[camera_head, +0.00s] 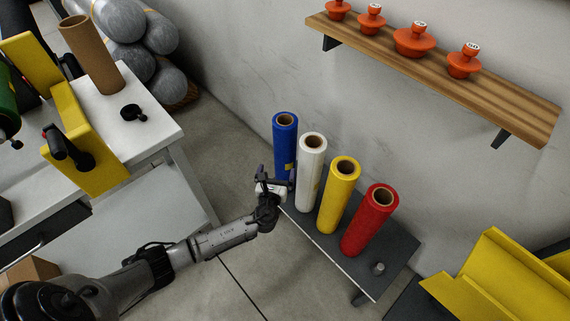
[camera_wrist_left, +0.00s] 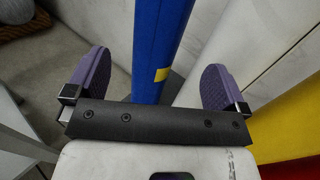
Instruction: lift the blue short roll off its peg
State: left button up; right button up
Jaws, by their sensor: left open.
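The blue roll (camera_head: 285,145) stands upright at the far left end of a row of rolls on a low grey bench (camera_head: 348,268). Its lower part is partly hidden by my left gripper (camera_head: 277,180), and its peg cannot be seen. My left gripper is open at the roll's near left side. In the left wrist view, the blue roll (camera_wrist_left: 160,40) rises between the two purple finger pads, with a small yellow label on it. The pads stand apart on either side with visible gaps; whether the roll is fully between them is unclear.
White (camera_head: 311,175), yellow (camera_head: 338,195) and red (camera_head: 370,220) rolls stand close beside the blue one. A bare peg (camera_head: 379,268) is at the bench's right end. A white table (camera_head: 150,125) is left.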

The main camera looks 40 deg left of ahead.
aim_at(282, 150)
pick_arm(q)
jog(key=b+x, duration=0.3)
jog(key=x, duration=0.5)
jog(key=shift+w, duration=0.25)
jog(key=shift+w+a+f+b, duration=0.25)
jog(key=shift+w+b, duration=0.2)
jog(key=shift+b, duration=0.25)
jog(key=b+x, duration=0.2)
jog(key=x, duration=0.1)
jog(key=shift+w+r, duration=0.2)
jog(key=shift+w+a+r, duration=0.1)
jog(key=shift+w+a, duration=0.15)
jog(key=shift+w, duration=0.2)
jog(key=shift+s, duration=0.1)
jog(key=c, duration=1.5)
jog(key=shift+r, duration=0.3)
jog(key=shift+c, duration=0.2)
